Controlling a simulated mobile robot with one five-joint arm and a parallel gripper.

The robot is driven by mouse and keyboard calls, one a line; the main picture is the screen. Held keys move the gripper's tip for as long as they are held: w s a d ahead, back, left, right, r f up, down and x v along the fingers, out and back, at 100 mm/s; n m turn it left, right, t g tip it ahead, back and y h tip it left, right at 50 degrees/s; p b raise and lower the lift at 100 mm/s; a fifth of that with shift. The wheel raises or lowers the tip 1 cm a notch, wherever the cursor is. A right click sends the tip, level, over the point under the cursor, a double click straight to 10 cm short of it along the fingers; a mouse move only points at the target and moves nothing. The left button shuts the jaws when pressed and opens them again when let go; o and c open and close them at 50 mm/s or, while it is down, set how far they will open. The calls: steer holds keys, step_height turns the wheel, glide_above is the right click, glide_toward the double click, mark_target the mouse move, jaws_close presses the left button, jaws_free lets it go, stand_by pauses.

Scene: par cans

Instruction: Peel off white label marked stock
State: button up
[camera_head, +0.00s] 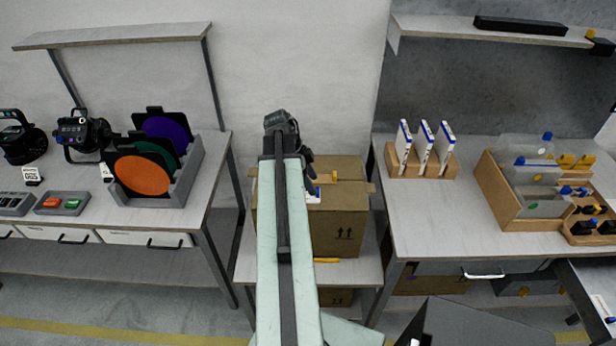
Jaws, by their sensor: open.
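A small white label with a blue part (314,194) shows on the top of a brown cardboard box (343,228), just right of my arm. Its print is too small to read, and my arm and gripper may hide part of it. My gripper (309,170) is dark, open and seen from behind over the left part of the box. Its fingers are close to the label; I cannot tell whether they touch it. My pale green arm covers the left side of the box.
The box stands on a low table (246,268) between two benches. A grey rack of coloured discs (183,188) is on the left bench. A wooden holder with white upright pieces (410,171) and an organiser (490,185) are on the right bench. A yellow-orange item (327,260) lies before the box.

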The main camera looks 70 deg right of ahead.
steer(key=b+x, duration=0.2)
steer(key=x, duration=0.1)
steer(key=shift+f, duration=0.4)
steer(key=shift+r, duration=0.15)
jaws_close()
step_height(320, 180, up, 7)
steer(key=p, duration=0.7)
